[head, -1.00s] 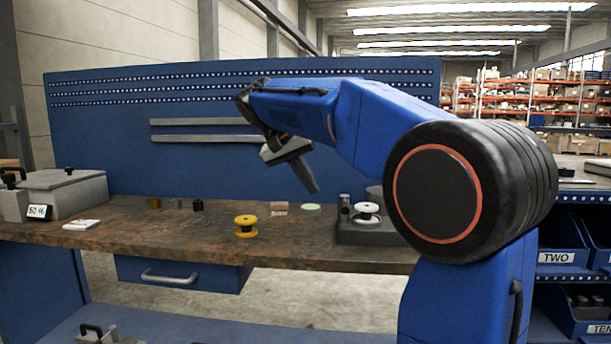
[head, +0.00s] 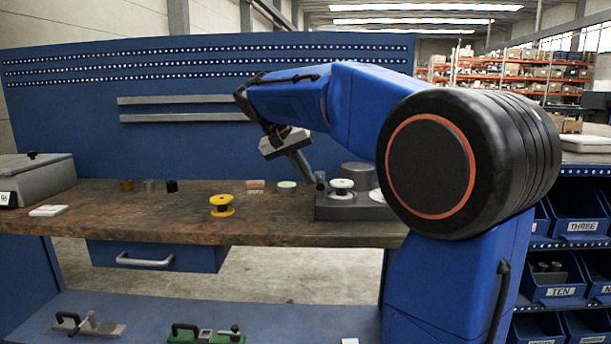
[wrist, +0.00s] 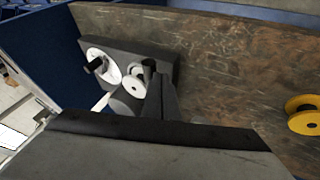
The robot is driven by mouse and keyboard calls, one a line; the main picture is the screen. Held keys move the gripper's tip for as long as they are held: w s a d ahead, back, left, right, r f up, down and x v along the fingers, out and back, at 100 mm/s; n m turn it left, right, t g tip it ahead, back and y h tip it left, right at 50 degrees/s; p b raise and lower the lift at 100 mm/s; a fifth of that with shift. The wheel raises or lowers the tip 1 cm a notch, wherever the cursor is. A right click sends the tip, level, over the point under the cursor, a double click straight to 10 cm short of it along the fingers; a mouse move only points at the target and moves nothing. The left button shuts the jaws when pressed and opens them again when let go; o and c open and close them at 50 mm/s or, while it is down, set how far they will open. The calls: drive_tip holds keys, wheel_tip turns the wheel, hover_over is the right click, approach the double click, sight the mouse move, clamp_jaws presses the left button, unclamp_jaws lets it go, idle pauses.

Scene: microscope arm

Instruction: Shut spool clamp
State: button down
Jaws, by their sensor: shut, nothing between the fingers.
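A grey fixture (head: 340,210) stands on the bench, partly hidden by my arm. It carries a white spool (head: 341,187), and a small dark upright part (head: 320,182) stands at its left end. In the wrist view the fixture (wrist: 122,46) also shows a white disc (wrist: 101,66) with a dark peg, and the white spool (wrist: 134,86). I cannot tell which part is the clamp's moving piece. My gripper (head: 312,181) is shut and empty, pointing down beside the upright part. In the wrist view its fingers (wrist: 160,92) appear beside the spool; contact cannot be told.
A yellow spool (head: 221,206) stands left of the fixture on the wooden bench (head: 130,212), with open bench between. A grey box (head: 38,178) is at the far left. Toggle clamps (head: 90,325) lie on the lower shelf. Labelled blue bins (head: 580,228) stand at the right.

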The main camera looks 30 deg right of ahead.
drive_tip(key=shift+s, duration=0.1)
drive_tip(key=shift+s+d+n+t, duration=0.6)
drive_tip(key=shift+s+d+n, duration=0.2)
drive_tip(key=shift+n, duration=0.2)
drive_tip(key=d+n, duration=0.1)
drive_tip(key=s+d+n+t, duration=0.1)
drive_tip(key=shift+s+n+y, duration=0.25)
drive_tip(key=shift+n+y, duration=0.05)
drive_tip(key=shift+y, duration=0.1)
drive_tip(key=shift+w+d+n+t+y, duration=0.2)
drive_tip(key=shift+d+n+t+y, duration=0.55)
drive_tip(key=shift+d+n, duration=1.2)
drive_tip(key=shift+w+d+n+t+y, duration=0.2)
drive_tip(key=shift+d+n+t+y, duration=0.55)
drive_tip(key=shift+d+n, duration=1.2)
drive_tip(key=shift+w+d+n+t+y, duration=0.2)
drive_tip(key=shift+d+n+t+y, duration=0.3)
drive_tip(key=shift+d+n+y, duration=1.3)
drive_tip(key=shift+d+m+h, duration=0.3)
drive_tip(key=shift+d+h, duration=0.2)
drive_tip(key=shift+h, duration=0.3)
